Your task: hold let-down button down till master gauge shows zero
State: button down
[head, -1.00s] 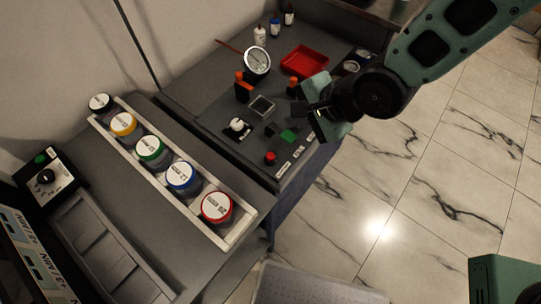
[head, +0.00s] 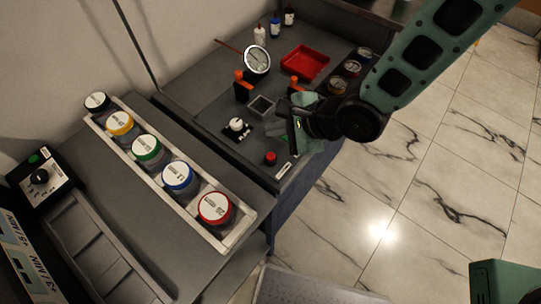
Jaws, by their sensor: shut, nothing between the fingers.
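The round white-faced dial (head: 257,60), which looks like the master gauge, stands at the back of the rig panel; its reading is too small to make out. A red button (head: 270,158) shows near the panel's front edge. The green button seen earlier is hidden behind my gripper (head: 288,128). I cannot tell which button is the let-down one. My gripper is shut and empty, low over the panel's right side, up and right of the red button. Its fingertips are hard to make out, and I cannot tell whether they touch anything.
Orange-topped valves (head: 242,82), a square-framed block (head: 262,106) and a white knob (head: 236,124) stand close by on the panel. A red tray (head: 305,62) and small bottles are behind. A rack of several coloured-lid jars (head: 237,236) is at left.

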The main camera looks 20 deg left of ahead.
jog(key=b, duration=0.6)
send_over(275, 158)
notch_tip(275, 158, down, 7)
jog(key=shift+s+r, duration=0.1)
jog(key=shift+f, duration=0.35)
dwell(1.2)
jog(key=shift+f, duration=0.4)
jog(key=shift+f+b, duration=0.3)
jog(key=shift+f, duration=0.3)
dwell(0.6)
jog(key=shift+r, duration=0.1)
dwell(2.8)
jog(key=shift+r+p, duration=0.95)
jog(key=shift+p, duration=0.05)
